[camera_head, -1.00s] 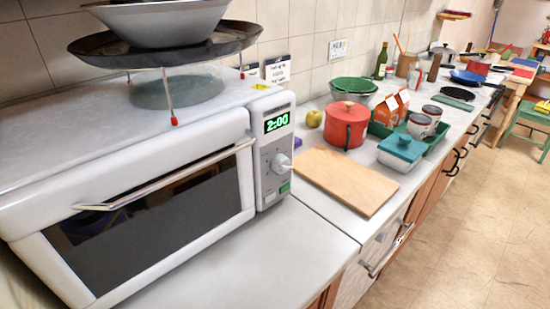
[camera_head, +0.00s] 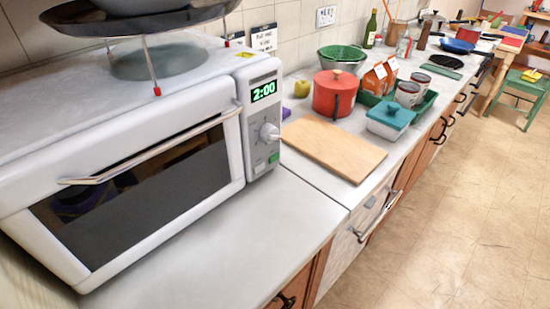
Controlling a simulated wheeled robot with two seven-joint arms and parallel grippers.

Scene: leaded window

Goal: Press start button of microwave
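The white microwave (camera_head: 215,150) stands on the counter at the left, with its door shut and a long bar handle (camera_head: 150,150) across the door's top. Its control panel is on the right side. The display (camera_head: 264,91) reads 2:00 in green. A small green button (camera_head: 273,158) is near the panel's bottom right. Neither of my grippers shows in the head view.
A wooden board (camera_head: 335,148) lies right of the microwave. Behind it are a red pot (camera_head: 335,94) and a teal-lidded dish (camera_head: 390,118). A pan on a rack (camera_head: 150,18) stands on top of the microwave. The counter before the microwave (camera_head: 240,225) is clear, as is the floor at right.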

